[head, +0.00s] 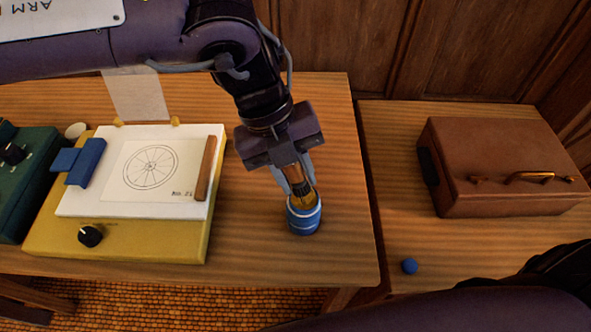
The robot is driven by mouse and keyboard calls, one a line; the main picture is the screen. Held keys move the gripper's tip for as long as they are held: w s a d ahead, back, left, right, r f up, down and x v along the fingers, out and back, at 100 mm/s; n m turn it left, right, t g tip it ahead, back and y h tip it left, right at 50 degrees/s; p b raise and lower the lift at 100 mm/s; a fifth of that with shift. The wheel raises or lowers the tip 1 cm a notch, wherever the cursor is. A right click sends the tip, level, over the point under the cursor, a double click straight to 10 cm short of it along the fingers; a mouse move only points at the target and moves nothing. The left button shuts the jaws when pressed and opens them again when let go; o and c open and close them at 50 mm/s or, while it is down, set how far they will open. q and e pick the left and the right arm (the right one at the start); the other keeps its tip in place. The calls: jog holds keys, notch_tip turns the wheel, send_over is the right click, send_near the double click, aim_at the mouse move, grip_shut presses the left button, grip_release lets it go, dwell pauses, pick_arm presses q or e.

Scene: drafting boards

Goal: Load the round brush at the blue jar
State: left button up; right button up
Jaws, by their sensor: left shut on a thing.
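The blue jar (304,219) stands upright near the right end of the wooden table, with lighter bands around it. My left gripper (297,180) points down right above the jar, with its fingertips close to the rim. It is shut on the round brush (301,188), which shows as a brown and dark piece between the fingers. The brush's lower end is at or inside the jar's mouth; its tip is hidden, so I cannot tell how deep it sits. My right gripper is out of view; only dark arm parts show at the lower right.
A yellow drafting board (150,240) holds a sheet with a wheel drawing (151,167), a wooden strip (206,168) and a blue block (86,162). A dark green box (28,170) is at far left. A brown case (490,165) and blue ball (409,266) rest on the right-hand surface.

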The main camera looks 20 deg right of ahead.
pick_arm(q)
jog(key=shift+r+p, duration=2.3)
jog(key=shift+r, duration=0.85)
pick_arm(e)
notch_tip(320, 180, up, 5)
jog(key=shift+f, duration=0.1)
pick_arm(q)
jog(key=shift+w+a+n, duration=0.3)
jog(key=shift+a+n, duration=0.05)
jog(key=shift+n, duration=0.15)
jog(key=w+a+r+n+t+y, duration=0.1)
jog(key=w+a+n+t, duration=0.1)
jog(key=a+n, duration=0.7)
jog(key=w+a+r+n+t+y+p, duration=0.1)
jog(key=w+a+r+n+t+y, duration=0.1)
jog(key=a+n, duration=0.7)
jog(key=w+a+r+n+t+y, duration=0.1)
jog(key=w+a+n, duration=0.3)
jog(key=a+n, duration=0.5)
jog(key=n+t+y, duration=0.1)
jog(key=n, duration=0.4)
jog(key=shift+w+a+r+n+p, duration=0.2)
jog(key=shift+w+n+p, duration=0.1)
jog(key=shift+w, duration=0.05)
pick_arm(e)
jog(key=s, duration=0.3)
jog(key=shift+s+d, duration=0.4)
